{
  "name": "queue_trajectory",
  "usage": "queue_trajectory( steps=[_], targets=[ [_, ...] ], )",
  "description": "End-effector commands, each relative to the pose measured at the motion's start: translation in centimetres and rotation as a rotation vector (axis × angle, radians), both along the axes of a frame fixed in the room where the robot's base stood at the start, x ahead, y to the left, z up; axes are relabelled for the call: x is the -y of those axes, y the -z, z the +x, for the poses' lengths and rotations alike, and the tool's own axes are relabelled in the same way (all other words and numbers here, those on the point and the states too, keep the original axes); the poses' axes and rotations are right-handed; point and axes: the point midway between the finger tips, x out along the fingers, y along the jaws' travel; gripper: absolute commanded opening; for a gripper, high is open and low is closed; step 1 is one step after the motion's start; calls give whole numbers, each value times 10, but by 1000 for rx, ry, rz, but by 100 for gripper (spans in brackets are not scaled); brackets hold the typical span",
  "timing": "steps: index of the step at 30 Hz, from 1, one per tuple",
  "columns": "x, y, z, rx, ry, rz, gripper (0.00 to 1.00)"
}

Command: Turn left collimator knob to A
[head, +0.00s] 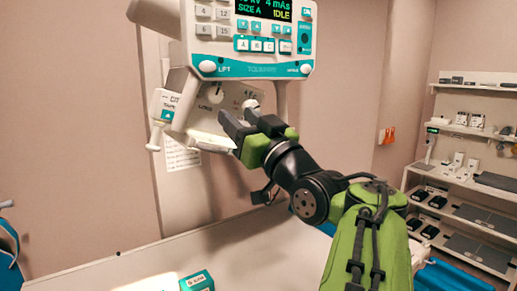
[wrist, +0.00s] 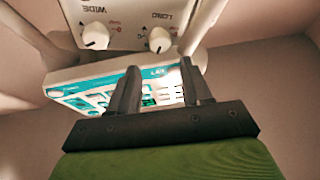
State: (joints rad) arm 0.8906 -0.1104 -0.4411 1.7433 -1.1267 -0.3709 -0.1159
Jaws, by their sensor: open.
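The collimator panel carries two white knobs. In the head view the left knob (head: 216,94) sits above lettering that looks like LONG; the right knob (head: 250,104) is just above my gripper (head: 238,122). The wrist view is turned over: the knob by LONG (wrist: 159,40) is on the right there and the knob by WIDE (wrist: 95,36) on the left. My gripper (wrist: 157,78) is open and empty. Its fingertips point toward the panel, below the LONG knob in the wrist view and apart from both knobs.
Above is a console (head: 250,40) with buttons and a display reading SIZE A and IDLE. A white handle (head: 156,130) hangs left of the collimator. A pale table (head: 230,250) lies below with a teal box (head: 197,281). Shelves (head: 465,210) stand at right.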

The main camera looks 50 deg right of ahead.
Motion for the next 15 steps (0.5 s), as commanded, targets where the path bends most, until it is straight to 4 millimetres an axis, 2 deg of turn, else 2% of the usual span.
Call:
queue_trajectory(
  steps=[1, 6, 10, 15],
  targets=[
    [-2, 10, -14, 0, 4, 1, 49],
    [-12, 24, -50, 1, 1, 1, 49],
    [-15, 29, -64, -1, -1, 0, 49],
    [-16, 29, -68, -1, -1, 0, 49]
  ],
)
